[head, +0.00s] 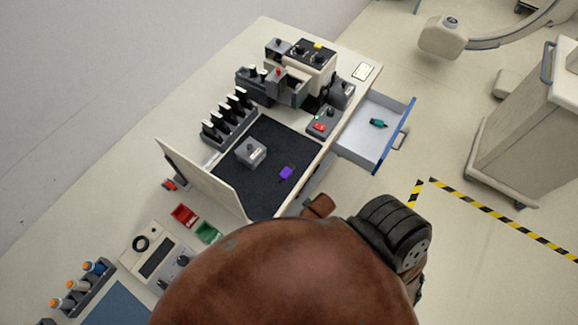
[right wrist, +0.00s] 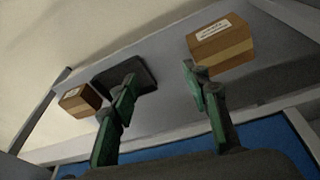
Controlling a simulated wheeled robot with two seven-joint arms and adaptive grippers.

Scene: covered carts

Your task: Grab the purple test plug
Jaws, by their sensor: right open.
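The purple test plug (head: 286,173) lies on the dark mat (head: 262,190) of the bench, right of a small grey block (head: 251,152). It is not seen in the right wrist view. My right gripper (right wrist: 159,77) shows in the right wrist view with its two green fingers spread apart and nothing between them. It faces a grey surface with cardboard boxes. My left gripper is not in view. A large brown and black part of my own body hides the lower middle of the head view.
An open drawer (head: 366,148) with a teal plug (head: 378,123) juts out right of the mat. A pale upright panel (head: 201,179) stands along the mat's left side. Two cardboard boxes (right wrist: 221,43) (right wrist: 80,100) and a dark flat object (right wrist: 126,75) lie before my right gripper.

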